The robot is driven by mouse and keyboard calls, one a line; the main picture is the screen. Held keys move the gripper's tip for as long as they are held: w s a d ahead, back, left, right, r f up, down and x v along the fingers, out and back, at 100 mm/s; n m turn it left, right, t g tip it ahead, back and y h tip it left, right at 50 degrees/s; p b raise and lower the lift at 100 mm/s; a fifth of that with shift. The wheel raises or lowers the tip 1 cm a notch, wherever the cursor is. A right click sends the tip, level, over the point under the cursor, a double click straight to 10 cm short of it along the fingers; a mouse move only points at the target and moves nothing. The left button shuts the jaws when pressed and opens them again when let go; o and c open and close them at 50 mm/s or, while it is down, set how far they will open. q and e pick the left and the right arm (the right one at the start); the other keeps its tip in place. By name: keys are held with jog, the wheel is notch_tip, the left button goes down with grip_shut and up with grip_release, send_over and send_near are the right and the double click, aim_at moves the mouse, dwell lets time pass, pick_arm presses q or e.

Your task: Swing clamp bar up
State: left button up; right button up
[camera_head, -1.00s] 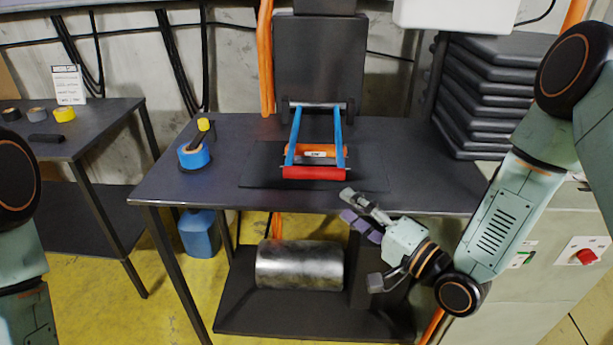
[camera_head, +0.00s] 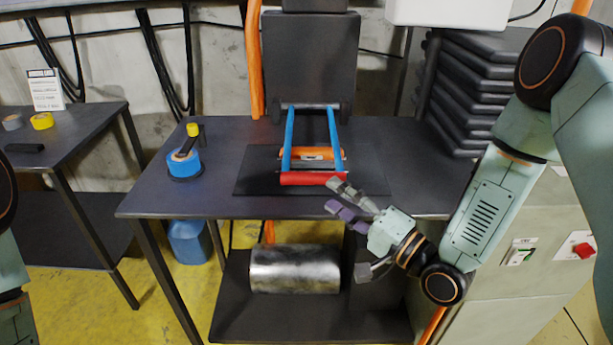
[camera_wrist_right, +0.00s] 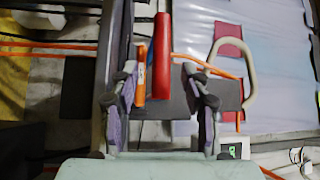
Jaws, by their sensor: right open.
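The clamp bar is a red roller (camera_head: 314,179) joined to two blue arms (camera_head: 289,140) that run back to a hinge at the dark upright plate. It lies low over the table, in front of an orange bar (camera_head: 311,153) with a small label. My right gripper (camera_head: 333,196) is open and empty, just in front of the red roller's right end. In the right wrist view, the red roller (camera_wrist_right: 162,50) appears between the two spread fingers, with the orange bar (camera_wrist_right: 141,72) beside it. I cannot tell whether the fingers touch it. My left gripper is not in view.
A metal cylinder (camera_head: 295,269) lies on the shelf below. A cabinet with a red knob (camera_head: 584,250) stands at right.

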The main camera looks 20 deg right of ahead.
aim_at(318, 184)
jog(key=shift+w+r, duration=0.2)
jog(key=b+x, duration=0.1)
jog(key=x, duration=0.4)
jog(key=shift+a+f, duration=0.1)
jog(key=shift+a, duration=0.15)
jog(key=shift+w+a, duration=0.15)
jog(key=shift+w, duration=0.2)
jog(key=shift+w+r, duration=0.15)
jog(key=shift+r, duration=0.1)
jog(key=shift+w+a+f, duration=0.1)
jog(key=shift+w+a, duration=0.05)
jog(key=shift+w, duration=0.15)
jog(key=shift+s, duration=0.2)
jog(key=c, duration=0.6)
jog(key=shift+w, duration=0.1)
grip_shut()
